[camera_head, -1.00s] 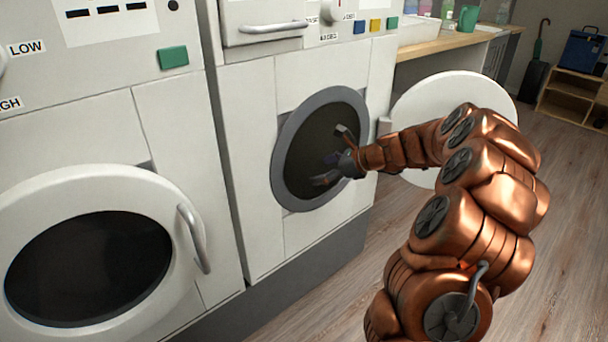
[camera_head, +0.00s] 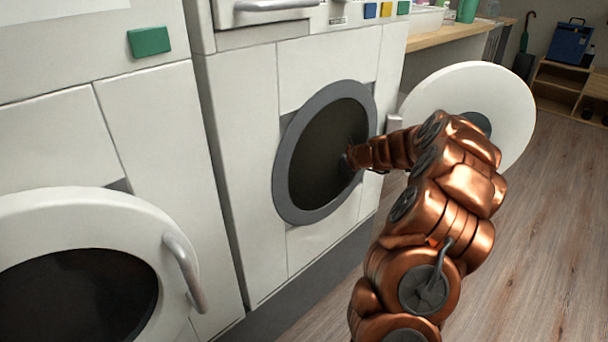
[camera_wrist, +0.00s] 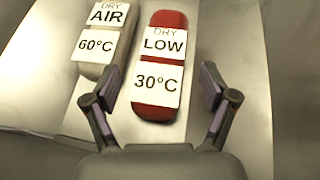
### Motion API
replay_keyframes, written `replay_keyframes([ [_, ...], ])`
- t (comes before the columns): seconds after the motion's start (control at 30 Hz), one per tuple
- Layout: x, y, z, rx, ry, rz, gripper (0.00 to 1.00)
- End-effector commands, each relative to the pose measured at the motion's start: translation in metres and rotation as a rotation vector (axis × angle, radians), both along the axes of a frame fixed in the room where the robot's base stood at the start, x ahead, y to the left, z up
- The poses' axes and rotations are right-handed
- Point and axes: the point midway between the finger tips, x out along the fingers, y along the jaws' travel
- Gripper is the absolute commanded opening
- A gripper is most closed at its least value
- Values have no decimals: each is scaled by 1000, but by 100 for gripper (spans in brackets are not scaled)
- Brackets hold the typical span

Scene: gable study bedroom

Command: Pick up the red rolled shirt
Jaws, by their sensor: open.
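The red rolled shirt (camera_wrist: 171,20) lies in the wrist view with white labels reading "DRY LOW" and "30°C". It rests on a pale metal surface inside the drum. My gripper (camera_wrist: 160,82) is open, its two fingers on either side of the red shirt's lower end, with nothing held. Whether the fingers touch the shirt I cannot tell. In the head view my gripper is hidden inside the dark round opening (camera_head: 315,150) of the right machine. The red shirt is not visible there.
A beige rolled item (camera_wrist: 97,45) labelled "DRY AIR" and "60°C" lies close to the left of the red shirt. The opening's grey rim (camera_head: 285,170) surrounds my arm. The white round door (camera_head: 510,105) stands open at right. Another machine's closed door (camera_head: 110,210) is at left.

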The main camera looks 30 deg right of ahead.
Motion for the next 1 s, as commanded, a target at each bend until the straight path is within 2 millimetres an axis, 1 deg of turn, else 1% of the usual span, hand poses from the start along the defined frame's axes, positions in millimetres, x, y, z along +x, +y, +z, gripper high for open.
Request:
replay_keyframes([
  [0.17, 13, 5, -11, 0, 0, 1, 85],
  [0.4, 38, 16, -23, -2, -2, 3, 85],
  [0.5, 42, 17, -23, -2, -3, 3, 85],
  [0.67, 42, 17, -22, -1, -3, 2, 85],
  [0.77, 42, 17, -22, -1, -3, 2, 76],
  [1.0, 42, 18, -22, -1, -2, 3, 51],
])
